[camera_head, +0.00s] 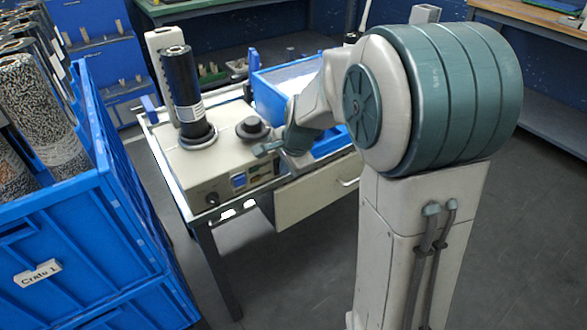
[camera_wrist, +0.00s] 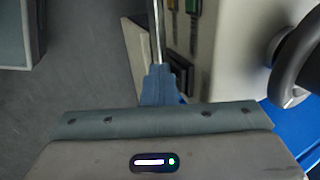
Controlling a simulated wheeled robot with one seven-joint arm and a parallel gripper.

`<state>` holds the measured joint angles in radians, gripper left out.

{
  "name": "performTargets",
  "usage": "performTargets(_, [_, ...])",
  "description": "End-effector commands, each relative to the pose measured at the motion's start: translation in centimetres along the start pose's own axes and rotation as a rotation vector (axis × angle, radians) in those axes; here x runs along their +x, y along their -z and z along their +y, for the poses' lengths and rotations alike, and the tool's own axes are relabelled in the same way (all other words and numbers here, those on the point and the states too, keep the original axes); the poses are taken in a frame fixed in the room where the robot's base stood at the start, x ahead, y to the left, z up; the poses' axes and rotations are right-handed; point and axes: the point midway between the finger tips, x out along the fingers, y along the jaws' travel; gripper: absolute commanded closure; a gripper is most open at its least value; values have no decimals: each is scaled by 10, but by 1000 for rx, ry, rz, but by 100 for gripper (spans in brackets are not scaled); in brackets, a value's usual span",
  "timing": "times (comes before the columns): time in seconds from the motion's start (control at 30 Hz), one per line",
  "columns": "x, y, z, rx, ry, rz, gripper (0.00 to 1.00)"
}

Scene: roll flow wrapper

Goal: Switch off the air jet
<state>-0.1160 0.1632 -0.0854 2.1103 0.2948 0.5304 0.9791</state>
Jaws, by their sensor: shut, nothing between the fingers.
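The beige wrapper machine (camera_head: 180,165) stands on a bench, with a black roll upright on its top. Its front panel carries a blue switch (camera_head: 239,181), a dark knob (camera_head: 212,199) and small yellow and green parts. I cannot read which control belongs to the air jet. My gripper (camera_head: 266,149) is just in front of the panel's right part, near its top edge. In the wrist view, the shut, empty fingers (camera_wrist: 158,85) show beside the panel (camera_wrist: 205,45), close to a dark control partly hidden behind them. I cannot tell whether they touch it.
A blue crate (camera_head: 60,235) labelled "Crate 1" holds patterned rolls at the left. A black round piece (camera_head: 252,128) rises from the machine's top near my gripper. A blue bin (camera_head: 269,100) stands behind my arm. A drawer (camera_head: 318,189) is right of the panel. Floor in front is clear.

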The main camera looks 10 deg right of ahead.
Motion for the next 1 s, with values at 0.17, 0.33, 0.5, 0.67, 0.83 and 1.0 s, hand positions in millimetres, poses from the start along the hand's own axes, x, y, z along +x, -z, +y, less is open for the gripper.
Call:
performTargets(0.17, [1, -5, -2, -9, 5, -3, 100])
performTargets(0.33, [-2, -5, -3, -9, 5, -3, 100])
performTargets(0.5, [-10, -3, -6, -7, 5, -2, 100])
performTargets(0.67, [-15, -3, -8, -6, 6, -1, 100])
performTargets(0.83, [-14, -3, -8, -6, 6, -1, 100])
performTargets(1.0, [-14, -3, -7, -6, 5, -1, 100])
